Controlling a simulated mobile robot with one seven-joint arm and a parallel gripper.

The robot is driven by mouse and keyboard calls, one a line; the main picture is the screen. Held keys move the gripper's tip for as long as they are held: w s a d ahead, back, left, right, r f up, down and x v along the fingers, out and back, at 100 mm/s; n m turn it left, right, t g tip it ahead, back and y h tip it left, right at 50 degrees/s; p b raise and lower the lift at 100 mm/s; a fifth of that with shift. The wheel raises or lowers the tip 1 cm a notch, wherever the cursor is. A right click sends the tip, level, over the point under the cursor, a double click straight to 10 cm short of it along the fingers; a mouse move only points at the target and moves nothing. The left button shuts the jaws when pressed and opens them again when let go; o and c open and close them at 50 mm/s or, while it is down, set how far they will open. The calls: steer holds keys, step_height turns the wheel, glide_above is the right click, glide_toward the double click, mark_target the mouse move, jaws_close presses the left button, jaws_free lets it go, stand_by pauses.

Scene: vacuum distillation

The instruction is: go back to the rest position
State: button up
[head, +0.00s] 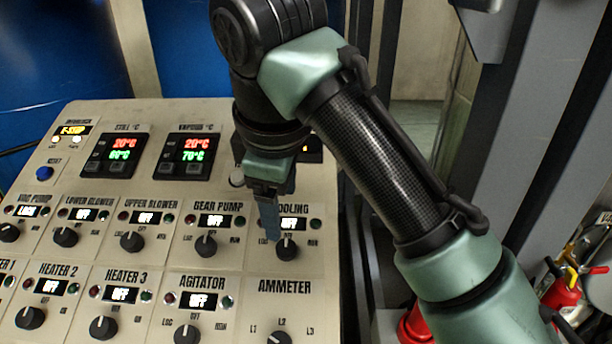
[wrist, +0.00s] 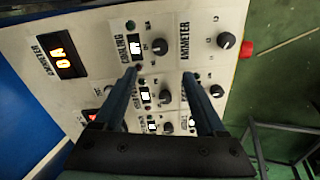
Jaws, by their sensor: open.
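My gripper (head: 268,234) hangs over the right part of the control panel (head: 150,190), fingers pointing down. In the head view its fingertips appear just left of the COOLING knob (head: 287,249); the gap between them cannot be judged there. In the wrist view the two fingers of my gripper (wrist: 159,76) are spread apart with nothing between them. The COOLING knob shows there (wrist: 160,46) beyond the fingertips, apart from them. The arm covers part of the panel's upper right, including most of a display.
The AMMETER knob (head: 279,340) is below COOLING. The GEAR PUMP knob (head: 206,246) and AGITATOR knob (head: 187,335) are to the left. Blue drums (head: 50,50) stand behind the panel. A grey metal post (head: 520,130) stands right of my arm. A red extinguisher (head: 562,290) is at far right.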

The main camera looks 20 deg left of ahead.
steer(key=w+a+r+m+t+y, duration=0.1)
steer(key=a+r+m+t+y, duration=0.1)
steer(key=a+r+t+y, duration=0.4)
steer(key=w+a+r+m+t+y, duration=0.1)
steer(key=w+r+m+t+y, duration=0.15)
steer(key=r, duration=0.55)
steer(key=s+d+r+m+t+h, duration=0.3)
steer(key=s+d+r+m+t, duration=0.1)
steer(key=d, duration=0.3)
steer(key=s+d+r+m+t+h+b, duration=0.1)
steer(key=s+d+r+m+t+h, duration=0.2)
steer(key=d+r+m+t, duration=0.1)
steer(key=s+d+r+m+t+h, duration=0.4)
steer(key=d+m+t, duration=0.2)
steer(key=d, duration=0.5)
steer(key=shift+s+r+t+b, duration=0.3)
steer(key=shift+s+r+t, duration=0.05)
steer(key=shift+t, duration=0.3)
